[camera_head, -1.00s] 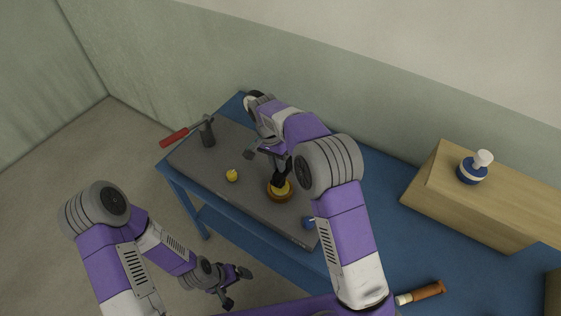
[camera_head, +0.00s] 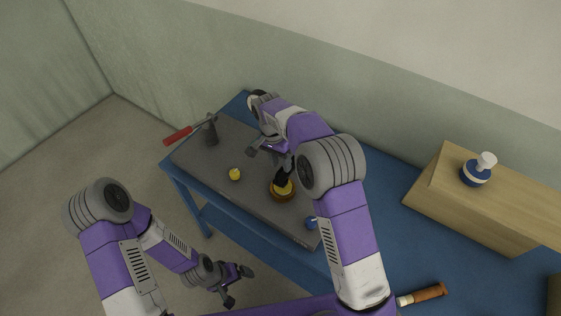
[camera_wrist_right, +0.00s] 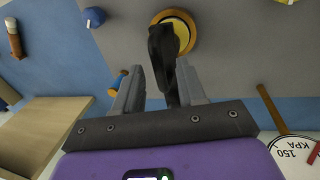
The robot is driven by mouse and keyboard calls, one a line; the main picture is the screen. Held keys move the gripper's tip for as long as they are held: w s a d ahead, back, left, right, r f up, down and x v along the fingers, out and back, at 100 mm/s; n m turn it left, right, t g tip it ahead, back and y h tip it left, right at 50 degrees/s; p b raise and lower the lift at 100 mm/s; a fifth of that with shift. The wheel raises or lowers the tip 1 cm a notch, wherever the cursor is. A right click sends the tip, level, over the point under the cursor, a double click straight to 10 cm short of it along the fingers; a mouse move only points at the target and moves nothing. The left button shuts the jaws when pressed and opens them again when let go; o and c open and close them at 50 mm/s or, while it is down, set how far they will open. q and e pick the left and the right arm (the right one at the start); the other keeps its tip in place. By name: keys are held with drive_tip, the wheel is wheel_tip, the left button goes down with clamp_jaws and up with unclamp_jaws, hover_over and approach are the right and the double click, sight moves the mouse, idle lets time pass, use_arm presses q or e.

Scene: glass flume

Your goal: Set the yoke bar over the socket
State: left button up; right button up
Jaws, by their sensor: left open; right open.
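A round brown base with a yellow centre (camera_head: 273,196), which looks like the socket, sits on the grey board; it also shows in the right wrist view (camera_wrist_right: 186,42). A dark upright piece (camera_head: 281,181) overlaps its middle; I cannot tell whether this is the yoke bar. In the right wrist view the dark piece (camera_wrist_right: 163,48) reaches from the base towards the space between my fingers. My right gripper (camera_head: 268,156) is open just beside and above it; its fingers (camera_wrist_right: 160,82) show apart. My left gripper (camera_head: 238,286) is open and empty, low in front of the table.
A red-handled tool (camera_head: 179,135) by a dark post (camera_head: 211,135), a yellow knob (camera_head: 235,174) and a blue knob (camera_head: 311,223) are around the board. A wooden block (camera_head: 470,220) carries a blue-white bottle (camera_head: 476,172). A brown rod (camera_wrist_right: 271,108) lies near a gauge (camera_wrist_right: 290,155).

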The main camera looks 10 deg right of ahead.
wheel_tip(320, 180, up, 7)
drive_tip(key=w+a, duration=0.1)
drive_tip(key=shift+p, duration=0.3)
idle(0.4)
